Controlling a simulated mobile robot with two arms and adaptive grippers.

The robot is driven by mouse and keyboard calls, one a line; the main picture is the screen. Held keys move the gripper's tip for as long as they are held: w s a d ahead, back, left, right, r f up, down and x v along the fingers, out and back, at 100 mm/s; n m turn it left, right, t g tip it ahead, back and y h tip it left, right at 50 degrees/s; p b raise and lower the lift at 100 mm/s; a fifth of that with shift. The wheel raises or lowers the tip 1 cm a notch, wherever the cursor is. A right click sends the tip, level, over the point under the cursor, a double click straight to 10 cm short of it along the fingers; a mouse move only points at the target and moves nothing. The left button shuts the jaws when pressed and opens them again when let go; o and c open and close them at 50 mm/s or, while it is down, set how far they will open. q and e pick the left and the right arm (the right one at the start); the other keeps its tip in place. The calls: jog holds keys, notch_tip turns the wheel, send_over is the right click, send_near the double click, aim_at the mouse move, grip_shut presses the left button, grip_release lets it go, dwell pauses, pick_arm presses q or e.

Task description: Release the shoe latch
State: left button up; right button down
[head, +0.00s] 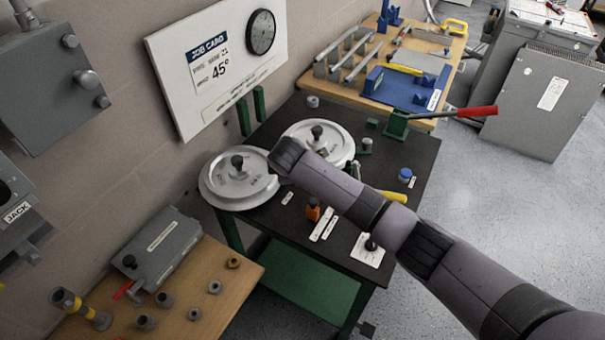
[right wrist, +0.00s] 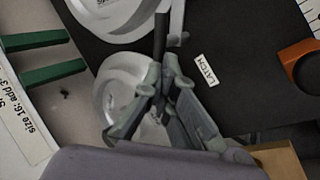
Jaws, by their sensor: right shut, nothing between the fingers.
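My right arm reaches across the dark bench in the head view, and its gripper is hidden behind the wrist there. In the right wrist view my right gripper (right wrist: 160,82) is shut and empty over the bench. A label reading LATCH (right wrist: 205,70) lies beside the fingers; a small white label (head: 287,198) shows below the arm in the head view. A thin dark bar (right wrist: 160,35) shows just beyond the fingertips; I cannot tell whether they touch it. Two pale round discs, left (head: 215,188) and right (head: 340,142), flank the wrist. My left gripper is out of view.
An orange block (head: 313,210) and a blue cap (head: 405,174) sit on the dark bench. A red-handled lever (head: 475,112) sticks out at the right. A 45° sign board (head: 205,90) stands behind. A wooden bench (head: 215,260) with fittings lies at the lower left.

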jog(key=shift+w+a+m+h, duration=0.1)
jog(key=shift+w+m+h, duration=0.1)
jog(key=shift+m+h, duration=0.4)
jog(key=shift+w+a+m+h, duration=0.15)
jog(key=shift+m+h, duration=0.15)
jog(key=shift+m, duration=0.6)
dwell(1.5)
jog(key=shift+d, duration=0.2)
